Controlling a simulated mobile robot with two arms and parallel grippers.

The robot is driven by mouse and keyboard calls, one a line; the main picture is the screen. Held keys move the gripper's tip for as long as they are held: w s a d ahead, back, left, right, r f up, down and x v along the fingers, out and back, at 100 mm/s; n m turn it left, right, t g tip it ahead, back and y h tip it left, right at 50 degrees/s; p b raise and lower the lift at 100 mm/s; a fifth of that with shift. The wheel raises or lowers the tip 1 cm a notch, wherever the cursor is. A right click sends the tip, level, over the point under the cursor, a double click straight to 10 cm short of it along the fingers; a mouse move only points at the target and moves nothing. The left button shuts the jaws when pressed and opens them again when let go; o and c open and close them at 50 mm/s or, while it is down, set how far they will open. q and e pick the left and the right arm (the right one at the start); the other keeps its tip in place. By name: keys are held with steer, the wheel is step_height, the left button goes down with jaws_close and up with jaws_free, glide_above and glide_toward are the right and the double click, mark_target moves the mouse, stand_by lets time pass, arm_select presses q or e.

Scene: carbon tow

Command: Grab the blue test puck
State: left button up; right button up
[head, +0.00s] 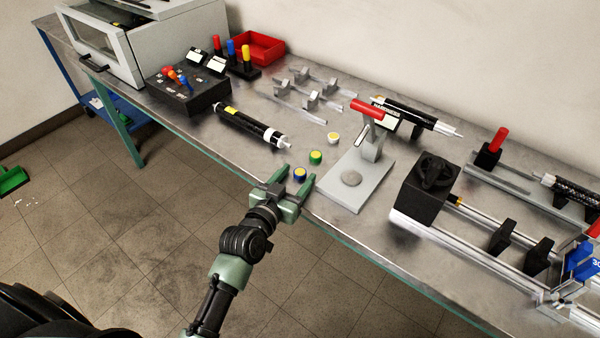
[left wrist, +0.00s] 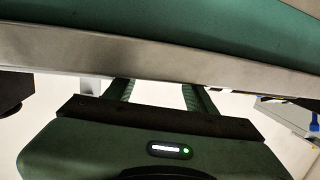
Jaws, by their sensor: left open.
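The blue test puck (head: 300,175) is a short blue cylinder with a yellow top, standing on the metal bench (head: 240,156) near its front edge. A green puck (head: 316,157) and a white puck (head: 333,138), also with yellowish tops, stand behind it in a slanting row. My left gripper (head: 299,172) is open at the bench's front edge, its two green fingers pointing toward the blue puck. In the head view the puck appears between the fingertips; I cannot tell how close they are. In the left wrist view the fingers (left wrist: 155,95) show, but no puck. My right gripper is not in view.
A hardness tester (head: 372,145) on a pale base (head: 345,187) stands just right of the pucks. A black cylinder (head: 250,128) with white ends lies to the left. The bench edge (left wrist: 160,58) crosses the left wrist view, close to the fingers.

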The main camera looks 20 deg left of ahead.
arm_select(q)
jaws_close()
steer(key=shift+r, duration=0.1)
